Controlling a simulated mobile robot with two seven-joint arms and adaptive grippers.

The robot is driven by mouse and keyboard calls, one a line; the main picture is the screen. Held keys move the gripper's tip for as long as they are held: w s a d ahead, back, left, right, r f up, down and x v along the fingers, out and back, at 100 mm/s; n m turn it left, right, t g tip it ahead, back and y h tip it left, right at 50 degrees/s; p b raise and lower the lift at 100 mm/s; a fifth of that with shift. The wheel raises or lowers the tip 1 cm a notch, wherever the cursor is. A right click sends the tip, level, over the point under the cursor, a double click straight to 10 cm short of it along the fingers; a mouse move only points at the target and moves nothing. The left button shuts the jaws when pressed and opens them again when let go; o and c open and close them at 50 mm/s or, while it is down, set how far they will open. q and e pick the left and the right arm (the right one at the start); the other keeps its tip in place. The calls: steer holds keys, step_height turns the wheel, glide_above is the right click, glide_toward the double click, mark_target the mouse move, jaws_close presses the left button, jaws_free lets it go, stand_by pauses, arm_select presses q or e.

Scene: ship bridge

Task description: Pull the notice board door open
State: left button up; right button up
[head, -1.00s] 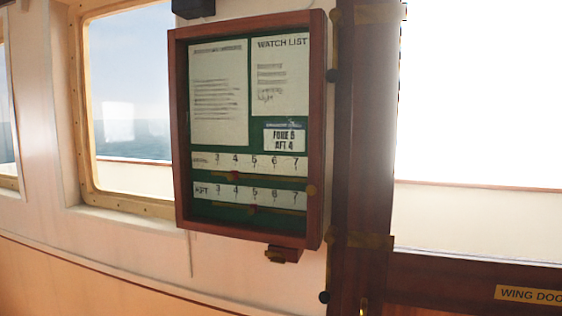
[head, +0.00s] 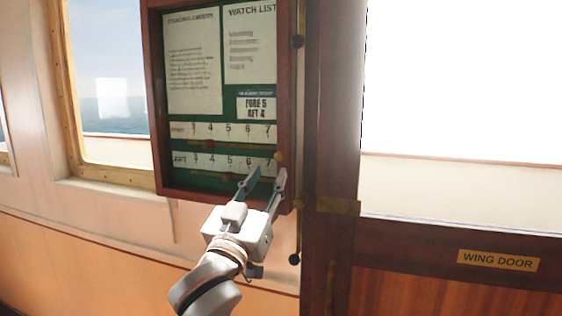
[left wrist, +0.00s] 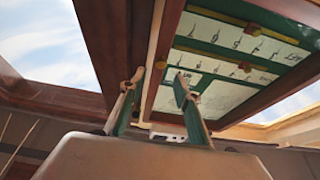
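The notice board (head: 222,186) is a wood-framed wall cabinet with a green back. Its glazed-looking door appears shut. It also shows in the left wrist view (left wrist: 170,62), from below. A small round brass knob (head: 279,156) sits on the right side of the door frame. My left gripper (head: 266,177) is open and empty, with its fingers pointing up at the board's lower right corner, just below the knob. In the left wrist view the two fingers (left wrist: 159,82) stand apart near the board's edge. Contact with the knob cannot be told. My right gripper is not in view.
A dark wooden post (head: 333,120) stands right of the board, beside the wing door (head: 440,285) with its window. Another window (head: 105,80) is at the left. The wall below the board is clear.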

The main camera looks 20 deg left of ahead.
mark_target(278, 157)
arm_select(q)
steer(key=p+x, duration=0.1)
steer(key=x, duration=0.6)
steer(key=shift+w, duration=0.3)
jaws_close()
